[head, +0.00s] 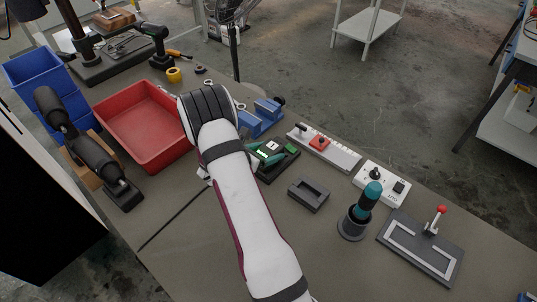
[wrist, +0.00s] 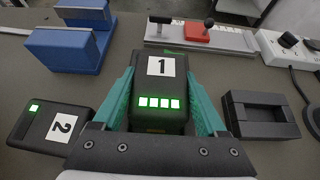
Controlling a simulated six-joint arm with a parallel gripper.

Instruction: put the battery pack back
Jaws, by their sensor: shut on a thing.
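A black battery pack marked 1 (wrist: 160,92), with a row of several lit green lights, sits between the teal fingers of my gripper (wrist: 162,108). The fingers are shut on its sides. In the head view the pack (head: 272,147) shows just beyond my gripper (head: 266,156), partly hidden by my arm. I cannot tell whether it is lifted or touching what is under it. A second black pack marked 2 (wrist: 50,126), with one green light, lies to the left in the wrist view. A dark, empty rectangular holder (wrist: 263,97) lies to the right of my gripper; the head view shows it too (head: 324,190).
A blue vise (wrist: 62,50) and a rail with a red block (wrist: 198,32) stand behind the pack. A red bin (head: 145,163) is left.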

